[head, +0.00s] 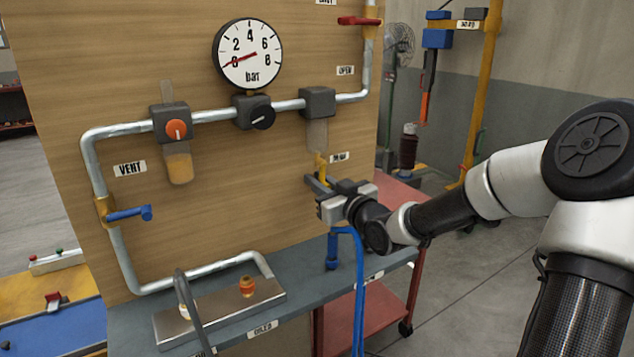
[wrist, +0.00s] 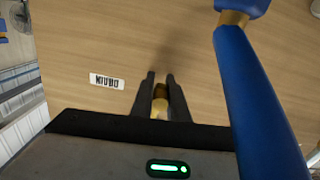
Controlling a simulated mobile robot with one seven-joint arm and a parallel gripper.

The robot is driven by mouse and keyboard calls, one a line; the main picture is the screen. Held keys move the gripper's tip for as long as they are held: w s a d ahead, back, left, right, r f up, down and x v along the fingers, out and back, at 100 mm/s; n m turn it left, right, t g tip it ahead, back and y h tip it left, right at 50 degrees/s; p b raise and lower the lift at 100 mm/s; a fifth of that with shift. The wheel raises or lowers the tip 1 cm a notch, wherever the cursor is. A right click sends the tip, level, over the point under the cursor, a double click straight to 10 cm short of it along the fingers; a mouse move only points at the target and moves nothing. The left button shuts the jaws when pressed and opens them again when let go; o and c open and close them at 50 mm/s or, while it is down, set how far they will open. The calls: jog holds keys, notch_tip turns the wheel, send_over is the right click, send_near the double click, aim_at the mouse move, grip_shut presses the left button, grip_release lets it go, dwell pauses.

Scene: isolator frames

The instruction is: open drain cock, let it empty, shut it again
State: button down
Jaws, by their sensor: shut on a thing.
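The drain cock, a small yellow-brass piece (head: 321,166), sits below a clear bowl (head: 317,136) on the wooden panel. My gripper (head: 317,184) is at it, in front of the panel. In the wrist view the two dark fingers of my gripper (wrist: 161,88) are closed around the brass cock (wrist: 160,103). An upside-down DRAIN label (wrist: 107,81) is beside them. The fingers partly hide the cock, and I cannot tell whether it is open or shut. I see no clear liquid level in the bowl.
A blue hose (head: 359,280) hangs below my gripper and passes close by in the wrist view (wrist: 255,100). The pressure gauge (head: 248,55) reads about zero. A blue-handled valve (head: 130,214) and an amber-filled bowl (head: 179,167) are on the left.

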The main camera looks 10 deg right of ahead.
jog(key=shift+d+n, duration=0.1)
jog(key=shift+n, duration=0.7)
jog(key=c, duration=1.7)
grip_release()
jog(key=p+v, duration=0.3)
jog(key=v, duration=1.4)
jog(key=shift+s+d+r, duration=0.1)
jog(key=shift+s, duration=0.05)
